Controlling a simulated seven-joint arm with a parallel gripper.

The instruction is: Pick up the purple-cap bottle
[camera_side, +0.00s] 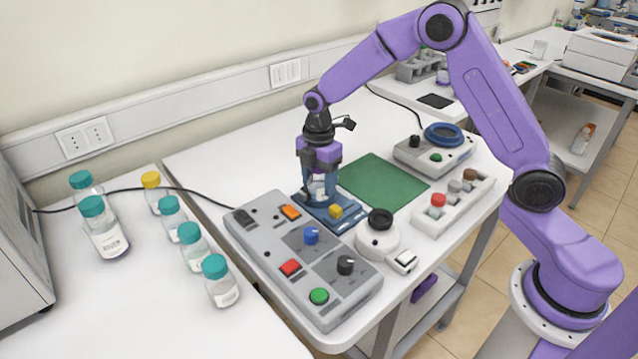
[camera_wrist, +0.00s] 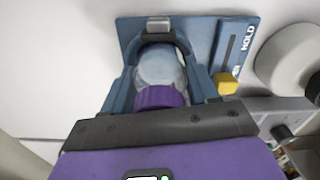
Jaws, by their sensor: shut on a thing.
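The purple-cap bottle shows in the wrist view, with its purple cap (camera_wrist: 160,97) nearest my gripper and its pale clear body (camera_wrist: 161,66) beyond. In the side view a pale part of the bottle (camera_side: 317,184) shows below my wrist. My gripper (camera_side: 319,186) points down at the blue holder and is shut on the bottle. The bottle is at the blue holder (camera_wrist: 245,38), which has a yellow knob (camera_wrist: 227,83) and the word HOLD. The holder also shows in the side view (camera_side: 345,222). I cannot tell whether the bottle's base touches it.
A grey control box (camera_side: 330,280) with coloured knobs stands in front. A white round device (camera_side: 377,238) is close to the holder's right. A green mat (camera_side: 384,182) lies behind. Several teal-cap bottles (camera_side: 222,287) and a yellow-cap bottle (camera_side: 152,190) stand on the left table.

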